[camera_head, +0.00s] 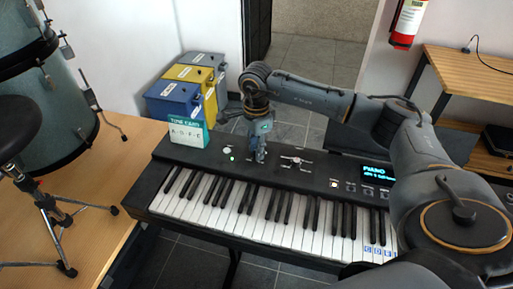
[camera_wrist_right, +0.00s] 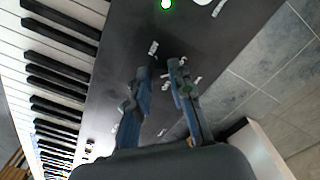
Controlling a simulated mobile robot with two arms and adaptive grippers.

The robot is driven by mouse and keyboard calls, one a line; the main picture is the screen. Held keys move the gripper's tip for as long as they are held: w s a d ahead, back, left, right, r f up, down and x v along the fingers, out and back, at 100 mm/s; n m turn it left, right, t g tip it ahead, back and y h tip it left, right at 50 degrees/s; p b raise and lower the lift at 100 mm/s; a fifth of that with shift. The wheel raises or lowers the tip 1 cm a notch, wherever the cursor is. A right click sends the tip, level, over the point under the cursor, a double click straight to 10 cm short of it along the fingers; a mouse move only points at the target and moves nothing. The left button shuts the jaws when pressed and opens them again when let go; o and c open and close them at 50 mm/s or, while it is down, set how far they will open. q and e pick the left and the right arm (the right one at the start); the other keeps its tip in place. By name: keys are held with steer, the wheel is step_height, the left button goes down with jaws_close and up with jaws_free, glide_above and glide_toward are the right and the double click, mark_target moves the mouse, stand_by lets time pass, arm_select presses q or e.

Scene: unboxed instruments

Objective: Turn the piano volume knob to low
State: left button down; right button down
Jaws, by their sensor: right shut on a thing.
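The black piano (camera_head: 300,176) stands in the middle of the head view with its keys toward me. My right gripper (camera_head: 260,157) reaches down to its panel, left of the middle and right of a small green light (camera_head: 232,158). In the right wrist view the right gripper's two fingers (camera_wrist_right: 161,72) are close together over white panel labels. They are shut on the volume knob, which is mostly hidden between the dark fingertips. I cannot read the knob's setting. My left gripper is in neither view.
A lit display (camera_head: 377,172) is on the panel's right. A tune card (camera_head: 188,134) stands at the piano's back left, before blue and yellow boxes (camera_head: 178,98). Drums (camera_head: 50,90) stand at left. A wooden shelf (camera_head: 470,62) is at right.

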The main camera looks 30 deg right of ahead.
steer(key=c, duration=1.2)
jaws_free()
steer(key=shift+r, duration=0.15)
step_height(320, 180, up, 12)
steer(key=shift+f, duration=0.1)
steer(key=shift+f, duration=0.1)
